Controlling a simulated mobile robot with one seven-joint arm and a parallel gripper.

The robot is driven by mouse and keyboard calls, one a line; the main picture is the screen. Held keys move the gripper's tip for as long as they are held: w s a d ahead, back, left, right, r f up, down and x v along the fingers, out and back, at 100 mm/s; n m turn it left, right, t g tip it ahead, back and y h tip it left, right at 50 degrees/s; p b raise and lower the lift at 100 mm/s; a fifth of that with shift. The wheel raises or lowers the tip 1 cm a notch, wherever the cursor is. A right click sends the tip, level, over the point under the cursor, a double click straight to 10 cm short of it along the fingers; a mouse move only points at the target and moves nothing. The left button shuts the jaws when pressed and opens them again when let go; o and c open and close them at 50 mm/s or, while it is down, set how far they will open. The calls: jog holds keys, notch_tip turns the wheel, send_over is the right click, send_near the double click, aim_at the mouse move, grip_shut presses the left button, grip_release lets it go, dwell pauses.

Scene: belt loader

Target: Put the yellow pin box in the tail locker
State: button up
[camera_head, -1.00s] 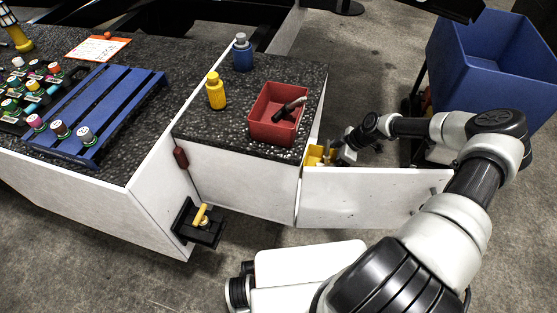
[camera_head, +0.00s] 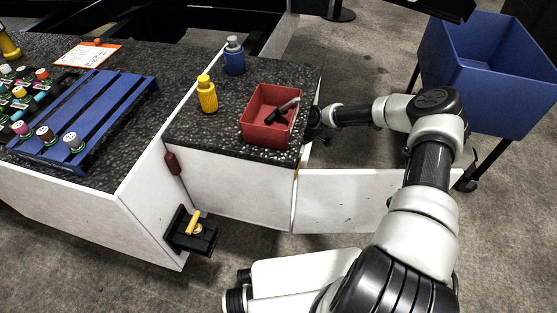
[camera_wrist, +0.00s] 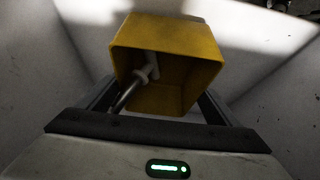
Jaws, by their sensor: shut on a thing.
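The yellow pin box (camera_wrist: 190,38) is between the two fingers of my gripper (camera_wrist: 158,103) in the wrist view. My gripper is shut on it. The box's open side faces the camera, and a metal pin with a pale head (camera_wrist: 148,70) lies inside. Pale walls (camera_wrist: 262,50) surround the box in the wrist view; they look like the inside of the locker. In the head view the locker's white panel (camera_head: 345,203) stands out at the right end of the counter. My fingers and most of the box are hidden there. Whether the box touches the locker floor cannot be told.
A red bin (camera_head: 250,130) with a black-handled tool stands on the dark counter (camera_head: 215,135) near my wrist. A yellow bottle (camera_head: 207,96) and a blue bottle (camera_head: 234,58) stand beside it. A blue cart bin (camera_head: 480,95) is behind my arm.

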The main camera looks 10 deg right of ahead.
jog(key=shift+w+a+f, duration=0.1)
jog(key=shift+a+f, duration=0.2)
jog(key=shift+f, duration=0.1)
jog(key=shift+f+b, duration=0.3)
jog(key=shift+f, duration=0.05)
jog(key=shift+f, duration=0.1)
jog(key=o, duration=1)
jog(key=shift+d, duration=0.1)
jog(key=p+v, duration=0.3)
jog(key=v, duration=0.9)
